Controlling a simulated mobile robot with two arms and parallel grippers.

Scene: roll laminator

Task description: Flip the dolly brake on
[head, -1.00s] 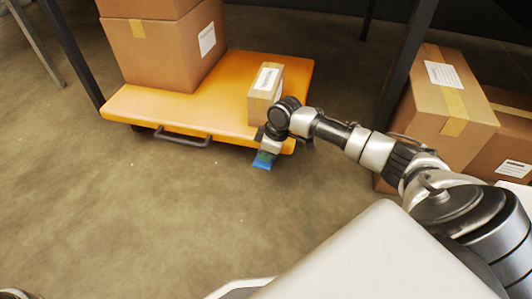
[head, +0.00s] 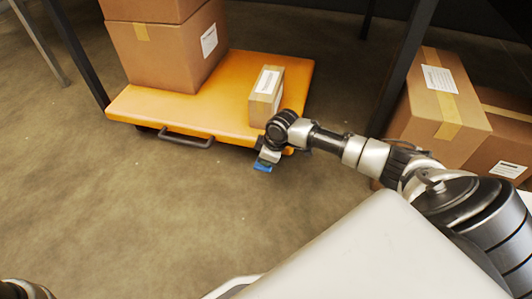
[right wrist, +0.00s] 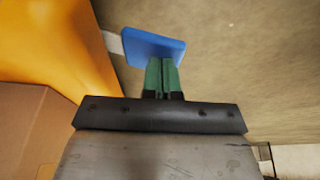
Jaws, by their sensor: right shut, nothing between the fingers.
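The orange dolly (head: 225,115) stands on the floor and carries boxes. A blue brake pedal (head: 262,167) sticks out low at its near right corner. In the right wrist view the pedal (right wrist: 155,46) is a flat blue plate on a grey arm. My right gripper (head: 268,158) is at the pedal, just off the dolly's edge, pointing down. Its green fingers (right wrist: 162,72) are shut together and empty, with their tips at the pedal's near edge. I cannot tell whether they touch it. My left gripper is not in view.
A large carton (head: 170,52) and a small box (head: 266,92) sit on the dolly. A dark handle (head: 187,138) is on its front edge. More cartons (head: 445,105) stand at the right by a dark post (head: 402,65). The floor (head: 130,215) in front is clear.

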